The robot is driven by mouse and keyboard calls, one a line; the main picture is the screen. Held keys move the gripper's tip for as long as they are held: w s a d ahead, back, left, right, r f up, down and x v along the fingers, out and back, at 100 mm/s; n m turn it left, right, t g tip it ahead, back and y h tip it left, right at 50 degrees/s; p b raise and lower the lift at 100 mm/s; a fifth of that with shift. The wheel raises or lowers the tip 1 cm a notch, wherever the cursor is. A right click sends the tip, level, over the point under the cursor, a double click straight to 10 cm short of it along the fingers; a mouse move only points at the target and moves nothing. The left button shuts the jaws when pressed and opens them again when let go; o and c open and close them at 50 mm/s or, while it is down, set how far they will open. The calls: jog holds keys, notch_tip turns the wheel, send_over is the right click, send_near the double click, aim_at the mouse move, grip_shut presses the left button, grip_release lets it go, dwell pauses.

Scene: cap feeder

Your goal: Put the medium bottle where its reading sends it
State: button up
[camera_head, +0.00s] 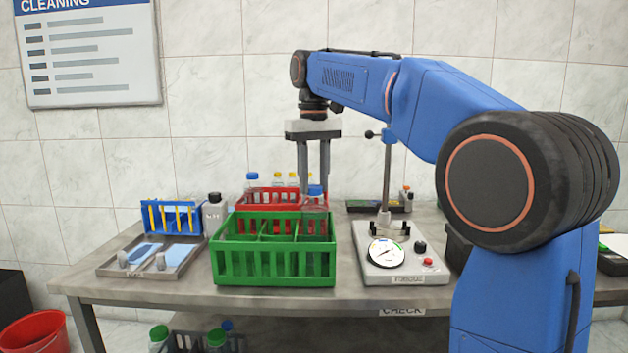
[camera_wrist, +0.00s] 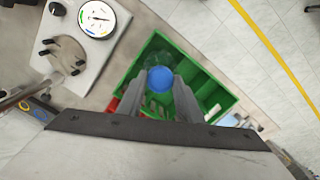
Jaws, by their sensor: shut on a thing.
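A clear bottle with a blue cap (camera_head: 315,190) is between the fingers of my gripper (camera_head: 314,185), which is shut on it. The bottle is upright at the right compartment of the green crate (camera_head: 273,272). Its lower part is behind the crate's front wall, and I cannot tell whether it rests on the crate floor. In the wrist view the blue cap (camera_wrist: 160,79) shows between the fingers, over the green crate (camera_wrist: 226,88). The tester with a round dial (camera_head: 386,253) stands right of the crate; I cannot read its needle surely.
A red crate (camera_head: 256,197) with several bottles, some yellow-capped, stands behind the green one. A grey tray (camera_head: 120,268), a blue rack (camera_head: 170,222) and a dark-capped bottle (camera_head: 214,212) are at left. A black flat device (camera_head: 365,206) lies at the back. Green-capped bottles sit below the table.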

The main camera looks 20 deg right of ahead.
jog(key=shift+f, duration=0.55)
jog(key=o, duration=1)
jog(key=shift+c, duration=0.2)
jog(key=shift+r, duration=0.1)
notch_tip(320, 180, up, 8)
jog(key=shift+r, duration=0.25)
jog(key=s+d+f+m+t, duration=0.1)
jog(key=s+d+f+t, duration=0.1)
jog(key=s+f, duration=1.4)
jog(key=s+d+f+m+t, duration=0.1)
jog(key=s+d+f+t, duration=0.2)
jog(key=s+f, duration=1.3)
notch_tip(320, 180, down, 5)
jog(key=shift+d+r, duration=0.15)
jog(key=shift+d, duration=0.9)
